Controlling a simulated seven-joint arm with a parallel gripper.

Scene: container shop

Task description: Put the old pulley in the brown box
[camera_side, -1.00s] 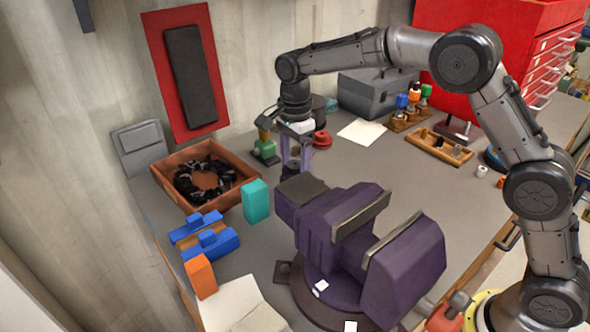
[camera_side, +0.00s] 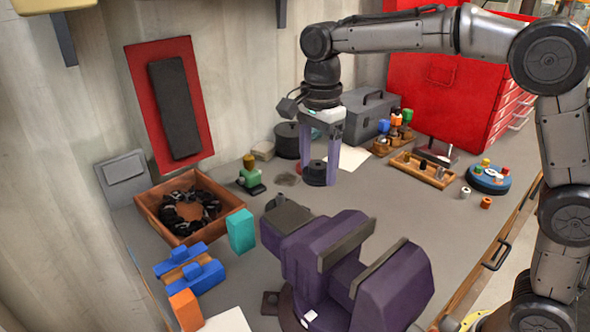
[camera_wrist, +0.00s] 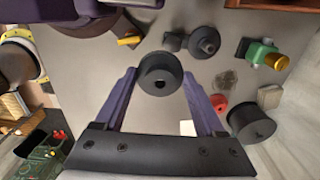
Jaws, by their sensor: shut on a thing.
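The old pulley, a dark round cylinder (camera_side: 317,172) with a centre hole, sits between my gripper's two purple fingers (camera_side: 320,176). In the wrist view the pulley (camera_wrist: 160,73) is between the fingertips (camera_wrist: 161,76), its round face towards the camera. My gripper is shut on it, low over the bench behind the purple vise; I cannot tell whether the pulley touches the bench. The brown box (camera_side: 152,222) is an open wooden tray at the left of the side view, apart from my gripper. A black coiled, chain-like thing lies in it.
A purple vise (camera_side: 310,245) stands in front of my gripper. A green-based part (camera_side: 250,180) and a turquoise block (camera_side: 241,231) lie between gripper and box. A black cylinder (camera_side: 287,140) and grey toolbox (camera_side: 365,115) stand behind. Blue blocks (camera_side: 200,278) lie before the box.

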